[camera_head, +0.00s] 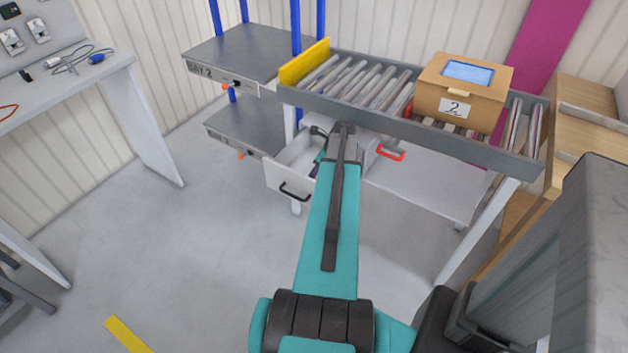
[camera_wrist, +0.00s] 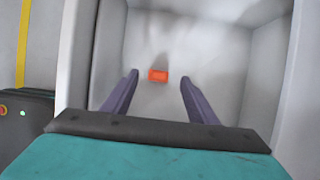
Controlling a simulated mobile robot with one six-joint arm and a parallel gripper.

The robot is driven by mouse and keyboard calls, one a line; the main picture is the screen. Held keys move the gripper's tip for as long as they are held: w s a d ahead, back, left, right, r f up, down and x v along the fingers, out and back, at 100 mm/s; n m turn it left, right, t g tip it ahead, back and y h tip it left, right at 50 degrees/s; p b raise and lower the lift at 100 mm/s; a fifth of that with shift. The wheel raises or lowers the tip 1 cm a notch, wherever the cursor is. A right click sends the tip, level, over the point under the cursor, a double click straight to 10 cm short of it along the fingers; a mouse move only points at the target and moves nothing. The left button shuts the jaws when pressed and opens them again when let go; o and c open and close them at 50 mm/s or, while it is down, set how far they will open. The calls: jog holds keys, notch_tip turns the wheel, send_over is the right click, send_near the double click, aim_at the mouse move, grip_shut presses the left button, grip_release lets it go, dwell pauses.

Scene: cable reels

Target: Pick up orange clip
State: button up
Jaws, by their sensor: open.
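The orange clip (camera_wrist: 158,75) is a small orange block lying on the floor of a pale open drawer, as my wrist view shows. My gripper (camera_wrist: 158,83) is open, with its two dark purple fingers apart on either side of the clip in the picture. The clip is not visibly touched; I cannot tell the height gap. In the head view the open drawer (camera_head: 283,181) with a black handle is under the roller conveyor, and my arm reaches over it. The clip is hidden there behind my arm and the drawer wall.
A roller conveyor (camera_head: 436,128) with a yellow end stop (camera_head: 304,63) carries a cardboard box (camera_head: 462,94) labelled 2. A red handle (camera_head: 391,154) shows beside my arm. A grey shelf rack (camera_head: 230,55) stands left of the conveyor.

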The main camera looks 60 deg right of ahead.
jog(key=shift+w+f, duration=0.1)
jog(key=shift+f, duration=0.1)
jog(key=shift+f, duration=0.1)
jog(key=shift+s+p+x, duration=0.1)
jog(key=shift+p+x, duration=0.05)
jog(key=shift+x, duration=1.1)
jog(key=shift+s+p+x, duration=0.15)
jog(key=shift+x, duration=1.15)
jog(key=shift+f, duration=0.1)
jog(key=c, duration=1.1)
